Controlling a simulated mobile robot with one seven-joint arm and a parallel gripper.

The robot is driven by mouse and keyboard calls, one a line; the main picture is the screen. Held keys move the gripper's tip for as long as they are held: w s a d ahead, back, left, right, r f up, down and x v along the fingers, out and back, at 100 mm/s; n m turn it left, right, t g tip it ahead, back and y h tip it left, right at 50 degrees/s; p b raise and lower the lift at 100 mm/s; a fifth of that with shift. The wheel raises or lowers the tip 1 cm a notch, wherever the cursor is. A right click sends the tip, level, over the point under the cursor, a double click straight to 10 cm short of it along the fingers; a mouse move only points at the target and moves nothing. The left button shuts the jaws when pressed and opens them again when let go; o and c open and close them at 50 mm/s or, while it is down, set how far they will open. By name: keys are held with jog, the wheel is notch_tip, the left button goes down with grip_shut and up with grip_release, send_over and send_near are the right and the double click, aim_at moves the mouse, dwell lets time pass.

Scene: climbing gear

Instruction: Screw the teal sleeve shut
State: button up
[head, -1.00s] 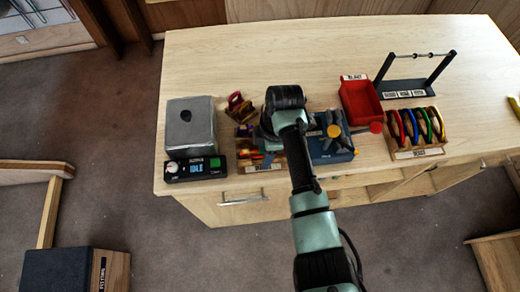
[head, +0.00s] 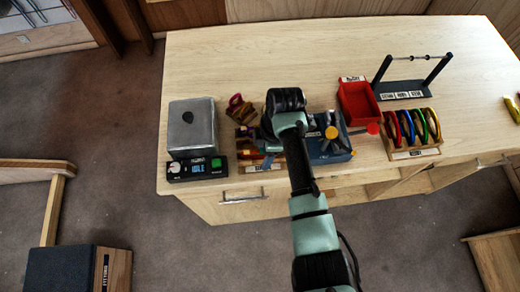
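I cannot make out a teal sleeve in the head view. My arm reaches over the bench, and its dark round wrist hides my gripper and whatever is beneath it. Left of the wrist is a small wooden rack (head: 246,146) with carabiner-like pieces, one dark red and yellow (head: 240,108) at its back. Right of the wrist is a blue block fixture (head: 332,152) with dark grey arms, a yellow knob (head: 332,132) and a red knob (head: 373,128). The wrist partly covers both rack and fixture.
A grey box (head: 191,128) with a control panel (head: 197,168) stands at the left. A red bin (head: 358,104), a bar stand (head: 403,90) and a rack of coloured carabiners (head: 414,152) stand at the right. The back of the wooden bench (head: 260,60) is clear.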

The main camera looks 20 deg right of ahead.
jog(key=shift+r+p, duration=0.5)
jog(key=shift+r, duration=0.15)
jog(key=shift+f, duration=0.1)
jog(key=shift+w+d+b, duration=0.15)
jog(key=shift+w+b, duration=0.3)
jog(key=shift+b, duration=0.1)
jog(key=shift+w, duration=0.25)
jog(key=shift+d+f+b, duration=0.1)
jog(key=shift+f+b, duration=1.05)
jog(key=shift+f, duration=0.25)
jog(key=shift+r, duration=0.1)
jog(key=shift+s+a+p, duration=0.2)
jog(key=shift+s+p, duration=0.6)
jog(key=shift+p, duration=0.15)
jog(key=shift+r, duration=0.2)
